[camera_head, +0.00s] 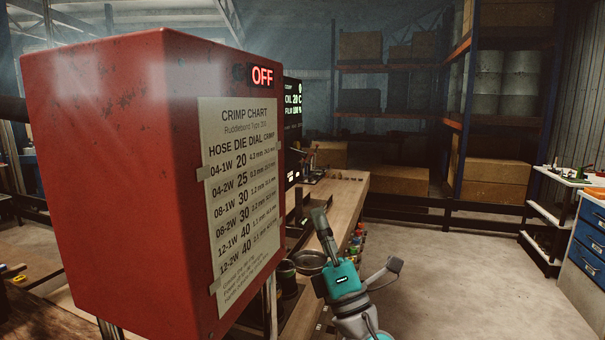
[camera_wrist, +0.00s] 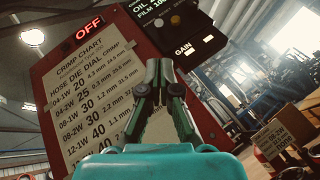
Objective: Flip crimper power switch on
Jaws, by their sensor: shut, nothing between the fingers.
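The crimper (camera_head: 120,170) is a large red box at left in the head view. Its red display (camera_head: 262,76) reads OFF; the display also shows at top left in the wrist view (camera_wrist: 89,28). I cannot make out a power switch. A dark panel (camera_wrist: 185,42) with OIL, FILM and GAIN lettering is on the right in the wrist view, with a small knob or button on it. My gripper (camera_wrist: 162,66) is shut and empty, its tips pointing up in front of the crimper's chart side. In the head view it is right of the crimper (camera_head: 318,212).
A taped crimp chart (camera_head: 240,190) covers the crimper's side. A dark screen (camera_head: 292,110) stands behind it. A wooden bench (camera_head: 345,200) runs back beyond, with small items along its edge. A round dish (camera_head: 310,260) is beside my arm. The floor at right is open.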

